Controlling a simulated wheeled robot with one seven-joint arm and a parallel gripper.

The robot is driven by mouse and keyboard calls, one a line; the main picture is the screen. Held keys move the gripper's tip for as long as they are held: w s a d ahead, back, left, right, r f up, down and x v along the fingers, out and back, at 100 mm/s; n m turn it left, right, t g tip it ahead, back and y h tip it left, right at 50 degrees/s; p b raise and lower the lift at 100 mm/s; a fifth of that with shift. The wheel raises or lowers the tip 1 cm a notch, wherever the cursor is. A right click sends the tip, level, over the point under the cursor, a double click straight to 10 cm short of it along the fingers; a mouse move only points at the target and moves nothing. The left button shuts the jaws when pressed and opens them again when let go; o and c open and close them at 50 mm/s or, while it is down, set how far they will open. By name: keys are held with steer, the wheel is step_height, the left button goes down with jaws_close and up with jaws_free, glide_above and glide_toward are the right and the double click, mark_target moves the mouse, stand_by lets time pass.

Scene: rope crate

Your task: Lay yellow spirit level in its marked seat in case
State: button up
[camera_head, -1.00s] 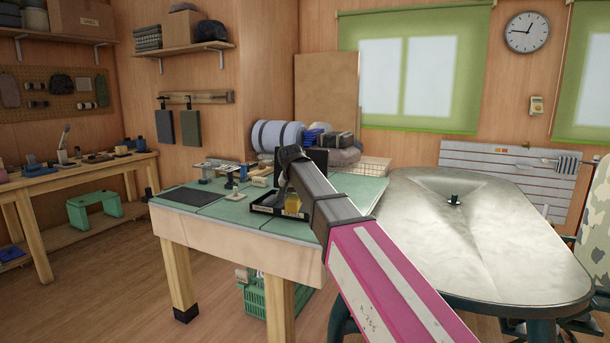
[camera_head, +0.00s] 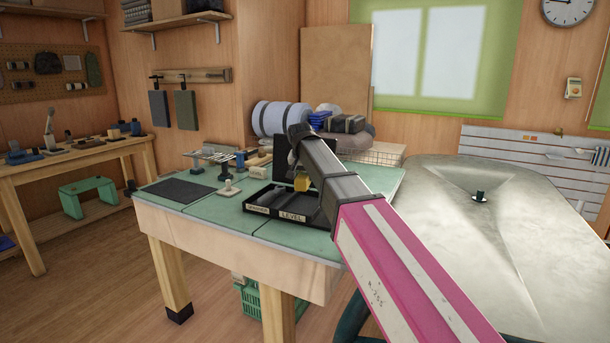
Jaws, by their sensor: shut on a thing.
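The case (camera_head: 262,213) is a black open tray on the green-topped bench, with a dark upright panel, probably its lid, behind it. Its front edge has two white labels; the right one reads LEVEL, and the left one is too small to read surely. The compartment behind the LEVEL label looks dark and empty, partly hidden by my arm. A small yellow end of the spirit level (camera_head: 301,185) shows above the case's back part. My gripper (camera_head: 298,176) is shut on the level, pointing down; its fingers are mostly hidden. I cannot tell the level's height above the tray.
A metal stand (camera_head: 228,186), a small rack and a dark mat (camera_head: 181,191) lie left of the case on the bench (camera_head: 200,210). Rolled bedding (camera_head: 281,118) and a wire basket (camera_head: 376,152) are behind.

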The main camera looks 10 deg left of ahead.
mark_target(302, 177)
steer(key=shift+s+f, duration=0.1)
steer(key=shift+f, duration=4.2)
steer(key=shift+f, duration=0.45)
steer(key=o, duration=1.2)
steer(key=shift+r, duration=0.1)
steer(key=v, duration=1)
steer(key=shift+s+r, duration=0.1)
steer(key=shift+r, duration=0.2)
